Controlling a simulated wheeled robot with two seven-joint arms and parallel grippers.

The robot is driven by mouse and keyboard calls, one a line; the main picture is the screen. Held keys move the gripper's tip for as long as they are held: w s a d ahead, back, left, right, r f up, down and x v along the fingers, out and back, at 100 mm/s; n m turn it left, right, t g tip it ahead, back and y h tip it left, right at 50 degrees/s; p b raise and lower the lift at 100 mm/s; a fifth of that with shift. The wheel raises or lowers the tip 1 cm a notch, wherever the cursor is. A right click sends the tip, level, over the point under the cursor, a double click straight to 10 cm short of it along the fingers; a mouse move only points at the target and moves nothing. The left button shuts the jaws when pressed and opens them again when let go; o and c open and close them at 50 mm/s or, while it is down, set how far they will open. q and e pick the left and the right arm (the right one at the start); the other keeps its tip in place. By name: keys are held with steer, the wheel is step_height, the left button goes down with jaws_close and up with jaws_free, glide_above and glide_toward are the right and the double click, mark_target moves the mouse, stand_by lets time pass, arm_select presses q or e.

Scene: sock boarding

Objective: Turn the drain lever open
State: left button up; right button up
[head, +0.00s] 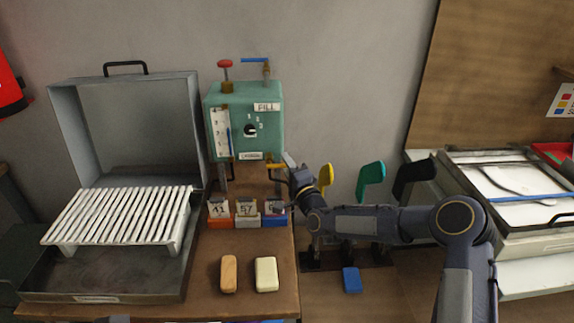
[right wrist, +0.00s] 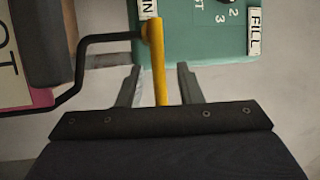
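The drain lever is a slim yellow bar (head: 274,166) at the lower right of the green tank (head: 242,142). It also shows in the right wrist view (right wrist: 158,62), reaching from a pivot by a partly cut-off label down between my fingers. My right gripper (head: 288,165) is at the lever's right end. In the right wrist view its two fingers (right wrist: 158,80) stand apart, one on each side of the lever, with a visible gap on both sides. Whether the lever's far end touches the gripper is hidden by the gripper body. My left gripper is out of view.
A blue lever (head: 256,60) and a red knob (head: 225,64) top the tank. Numbered blocks (head: 246,209) stand below it. A slatted white rack (head: 120,215) sits in the open case at left. Yellow, green and black boards (head: 371,176) stand behind my right arm.

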steer(key=shift+c, duration=0.4)
jaws_close()
